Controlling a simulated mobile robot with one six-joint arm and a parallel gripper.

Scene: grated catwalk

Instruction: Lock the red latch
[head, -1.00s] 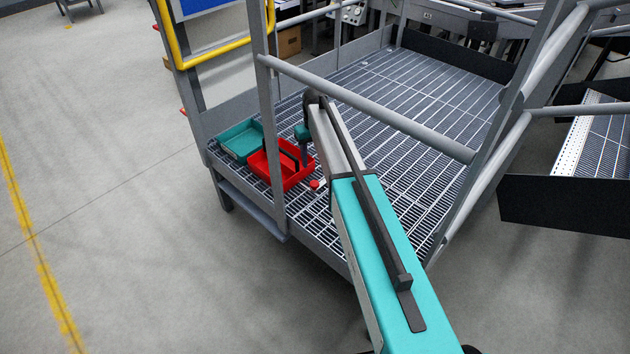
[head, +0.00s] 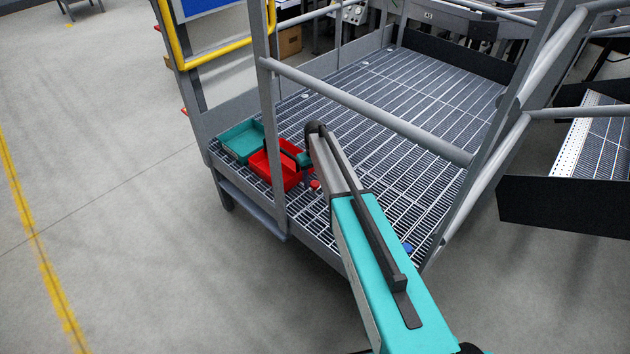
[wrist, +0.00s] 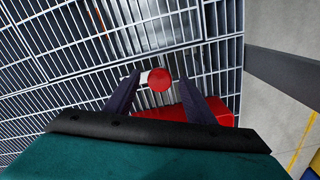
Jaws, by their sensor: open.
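The red latch shows as a round red knob (wrist: 160,80) with a short pale piece at its left, over the grating in the wrist view. In the head view it is a small red spot (head: 315,184) on the platform, just right of the red bin. My gripper (wrist: 160,74) is open, its two dark fingers on either side of the knob in the picture, with gaps on both sides. I cannot tell whether the fingertips are level with the knob. In the head view my gripper is low beside the red bin, and its fingers are mostly hidden.
A red bin (head: 258,167) and a teal bin (head: 240,137) stand at the platform's left edge; the red bin also lies under my fingers in the wrist view (wrist: 222,108). A grey railing (head: 370,112) crosses the platform. The grating (head: 430,100) behind is mostly clear.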

